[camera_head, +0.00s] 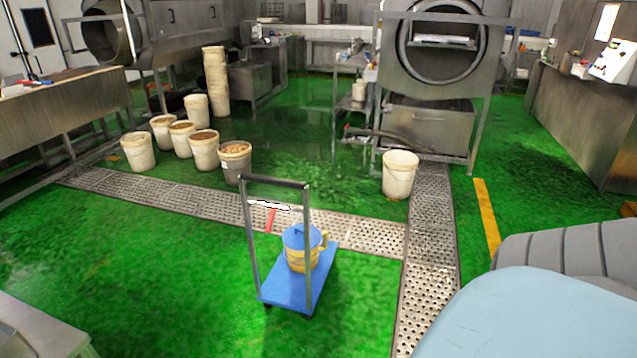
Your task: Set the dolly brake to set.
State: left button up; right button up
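The dolly (283,291) stands on the green floor in the lower middle of the head view. It has a blue platform and a tall grey push handle (307,240). A short red lever (270,220) shows inside the handle frame, just below a small white strip (268,205) with dark marks too small to read. The lever leans slightly from upright. I take it for the brake, but cannot read its setting. A yellow jug with a blue lid (301,250) sits on the platform. Neither of my grippers is in view.
A perforated drain channel (170,198) runs behind the dolly and meets another (430,270) on its right. A white bucket (399,174) stands behind right; several filled buckets (204,150) stand behind left. Large grey and pale blue shapes fill the lower right. Floor left of the dolly is clear.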

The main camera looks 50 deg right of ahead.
aim_at(271, 219)
jog(key=z, duration=1.3)
